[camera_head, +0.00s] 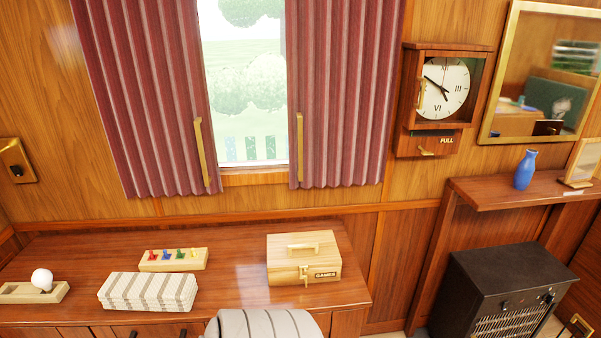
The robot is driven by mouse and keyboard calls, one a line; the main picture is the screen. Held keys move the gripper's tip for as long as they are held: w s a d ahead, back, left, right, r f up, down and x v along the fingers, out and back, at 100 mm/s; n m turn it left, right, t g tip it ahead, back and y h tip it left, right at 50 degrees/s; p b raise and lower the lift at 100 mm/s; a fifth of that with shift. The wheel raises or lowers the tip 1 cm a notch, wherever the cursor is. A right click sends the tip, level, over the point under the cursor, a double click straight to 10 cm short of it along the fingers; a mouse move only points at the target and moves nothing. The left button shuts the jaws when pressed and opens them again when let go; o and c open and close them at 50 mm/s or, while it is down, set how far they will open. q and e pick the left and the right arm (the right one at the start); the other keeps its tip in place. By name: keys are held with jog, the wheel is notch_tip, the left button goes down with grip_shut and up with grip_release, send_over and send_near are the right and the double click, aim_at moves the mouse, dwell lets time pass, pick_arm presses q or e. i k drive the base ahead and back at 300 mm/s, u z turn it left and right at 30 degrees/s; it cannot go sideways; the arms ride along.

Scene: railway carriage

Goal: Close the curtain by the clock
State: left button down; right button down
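Two dark red pleated curtains hang at the window, with a gap of bare glass between them. The right curtain (348,95) is the one by the clock (443,90). It has an upright brass handle (299,148) on its left edge. The left curtain (145,95) has a similar, slightly tilted brass handle (202,152) on its right edge. The clock hangs on the wall in a wooden case, just right of the right curtain. Neither of my grippers shows in this view.
Below the window a wooden desk (230,300) holds a games box (303,260), a peg block (173,259), a striped folded cloth (148,291) and a white ball on a wooden stand (40,284). A striped chair back (265,323) stands in front. A black heater (500,285) and shelf (525,185) are right.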

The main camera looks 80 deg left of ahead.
aim_at(343, 56)
jog(key=u, duration=0.7)
jog(key=i, duration=0.7)
jog(key=u, duration=0.75)
